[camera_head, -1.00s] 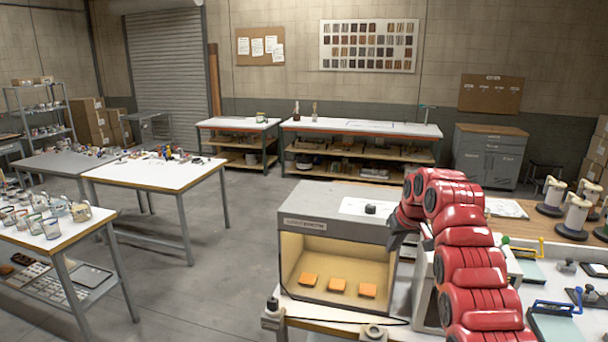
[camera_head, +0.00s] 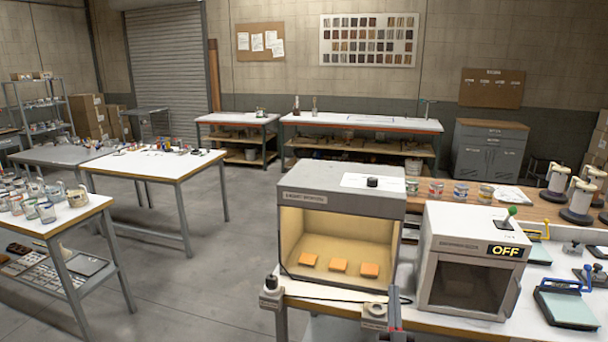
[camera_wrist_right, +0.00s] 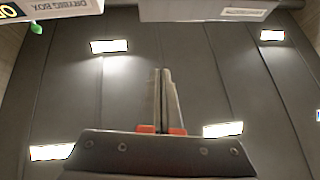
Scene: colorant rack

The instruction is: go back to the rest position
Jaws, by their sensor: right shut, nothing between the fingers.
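My right gripper (camera_wrist_right: 163,72) is shut and empty in the right wrist view, its two fingers together and pointing up in the picture. In the head view a small grey and red part of it (camera_head: 395,318) shows at the bottom edge, in front of the table. The rest of the right arm is out of the head view. My left gripper does not show.
A lit booth (camera_head: 340,205) with three orange pieces (camera_head: 339,266) stands on the near table. Beside it is a closed white drying box (camera_head: 430,255) reading OFF. Tables with jars stand at the left; the floor (camera_head: 200,290) between is clear.

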